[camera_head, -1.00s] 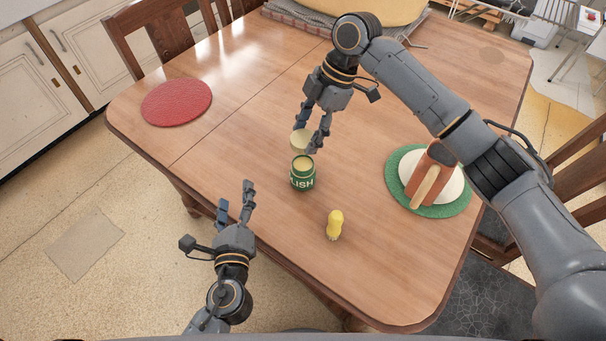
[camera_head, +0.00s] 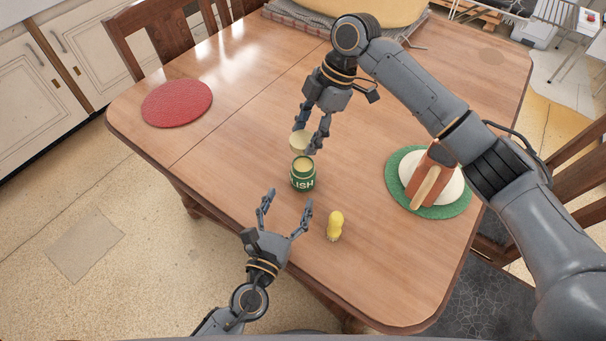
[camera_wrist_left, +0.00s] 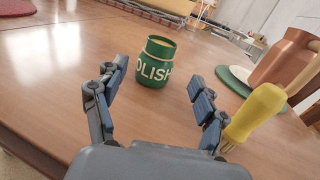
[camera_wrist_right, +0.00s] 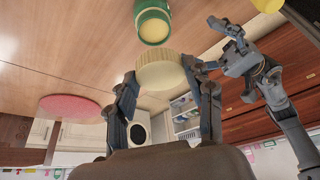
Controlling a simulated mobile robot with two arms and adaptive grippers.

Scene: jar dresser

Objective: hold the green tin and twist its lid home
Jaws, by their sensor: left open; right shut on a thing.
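The green tin (camera_head: 303,175) stands upright and open on the wooden table, with white lettering on its side. In the left wrist view the tin (camera_wrist_left: 156,62) is ahead, beyond and between my left fingers. My left gripper (camera_head: 287,203) is open and empty, at the table's near edge, short of the tin. My right gripper (camera_head: 310,143) is shut on the pale cream lid (camera_head: 299,141), just behind and above the tin, apart from it. The lid also shows between the fingers in the right wrist view (camera_wrist_right: 161,72).
A green mat (camera_head: 466,203) with a white plate and a brown object lies at the right. A red mat (camera_head: 176,103) lies at the left.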

